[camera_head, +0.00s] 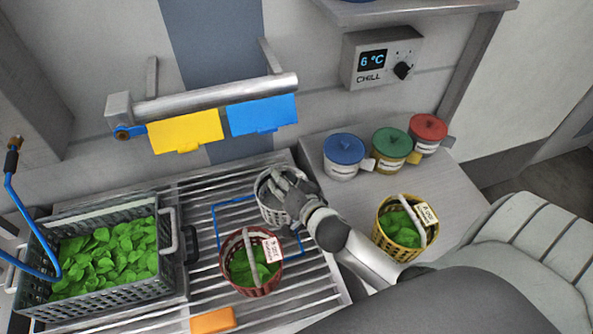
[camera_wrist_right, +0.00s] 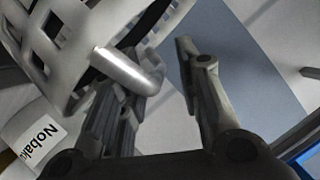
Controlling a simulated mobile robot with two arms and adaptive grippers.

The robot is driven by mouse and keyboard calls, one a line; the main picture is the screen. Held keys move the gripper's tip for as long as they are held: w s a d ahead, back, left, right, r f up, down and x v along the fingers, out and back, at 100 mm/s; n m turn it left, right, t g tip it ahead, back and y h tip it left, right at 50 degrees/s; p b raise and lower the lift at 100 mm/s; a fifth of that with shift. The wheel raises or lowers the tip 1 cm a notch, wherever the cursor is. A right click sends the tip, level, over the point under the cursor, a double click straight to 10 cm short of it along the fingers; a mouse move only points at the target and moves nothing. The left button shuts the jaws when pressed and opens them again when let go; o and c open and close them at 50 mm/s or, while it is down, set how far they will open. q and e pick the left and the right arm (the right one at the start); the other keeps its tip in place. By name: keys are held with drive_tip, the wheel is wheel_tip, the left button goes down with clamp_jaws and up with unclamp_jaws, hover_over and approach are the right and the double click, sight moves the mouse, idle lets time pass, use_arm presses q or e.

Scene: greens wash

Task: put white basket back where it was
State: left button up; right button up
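The white basket (camera_head: 268,207) is on the slatted metal rack, at the upper part of a blue outline (camera_head: 219,228). My right gripper (camera_head: 284,187) is over its right side and hides part of it. In the right wrist view the basket's openwork wall (camera_wrist_right: 60,45) and a pale handle bar (camera_wrist_right: 122,70) are close up at the left. The fingers of the right gripper (camera_wrist_right: 165,85) stand apart, with the bar's end beside the left finger. No clear grip shows. My left gripper is not in view.
A red basket (camera_head: 233,276) of greens stands just below the white one. A yellow basket (camera_head: 390,240) of greens and three lidded jars (camera_head: 343,170) stand to the right. A grey crate (camera_head: 100,300) of greens is at the left. An orange block (camera_head: 212,320) lies in front.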

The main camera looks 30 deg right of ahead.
drive_tip(key=b+v, duration=0.2)
drive_tip(key=v, duration=0.9)
idle(0.3)
